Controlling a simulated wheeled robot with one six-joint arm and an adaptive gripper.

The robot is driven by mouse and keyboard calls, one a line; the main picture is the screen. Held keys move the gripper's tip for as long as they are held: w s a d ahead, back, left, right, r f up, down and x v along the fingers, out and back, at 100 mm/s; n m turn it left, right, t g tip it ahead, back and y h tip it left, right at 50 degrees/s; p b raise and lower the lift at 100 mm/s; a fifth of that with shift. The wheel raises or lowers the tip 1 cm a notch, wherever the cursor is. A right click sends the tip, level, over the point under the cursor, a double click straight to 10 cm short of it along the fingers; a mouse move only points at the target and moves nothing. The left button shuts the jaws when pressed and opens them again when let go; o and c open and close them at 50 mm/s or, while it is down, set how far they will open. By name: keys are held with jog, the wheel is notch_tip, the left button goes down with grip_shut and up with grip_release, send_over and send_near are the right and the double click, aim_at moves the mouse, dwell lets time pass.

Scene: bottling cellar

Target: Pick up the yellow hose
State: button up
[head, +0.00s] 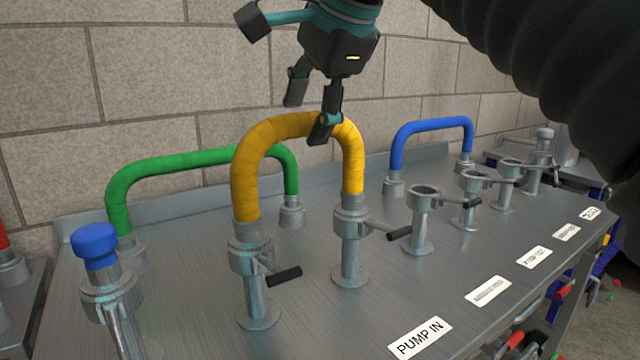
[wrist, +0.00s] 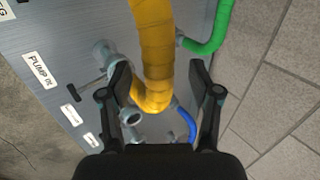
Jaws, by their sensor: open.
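The yellow hose (head: 295,128) is a bent arch. Its two ends sit in metal valve ports that stand on the steel bench, the right one near the PUMP IN label. My gripper (head: 309,114) is above the hose, at the right part of its top bend, with its fingers pointing down. In the wrist view my gripper (wrist: 160,84) is open, and the yellow hose (wrist: 153,50) runs between its two fingers. The fingers are apart from each other. I cannot tell whether either one touches the hose.
A green hose (head: 190,160) arches behind on the left, and a blue hose (head: 432,125) on the right. Several valve ports with black levers line the steel bench (head: 310,325). A blue cap (head: 94,240) tops the left port. A block wall (head: 180,80) stands close behind.

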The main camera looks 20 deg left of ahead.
jog(key=shift+x, duration=1.35)
grip_shut()
jog(key=shift+r, duration=0.55)
jog(key=r+p, duration=0.1)
jog(key=r, duration=0.1)
jog(key=d+r+p, duration=0.1)
jog(key=shift+w+r, duration=0.1)
jog(key=shift+r, duration=0.25)
jog(key=w+d+r, duration=0.2)
jog(key=d+r, duration=0.4)
jog(key=d, duration=0.4)
jog(key=shift+d, duration=0.3)
jog(key=shift+r, duration=0.1)
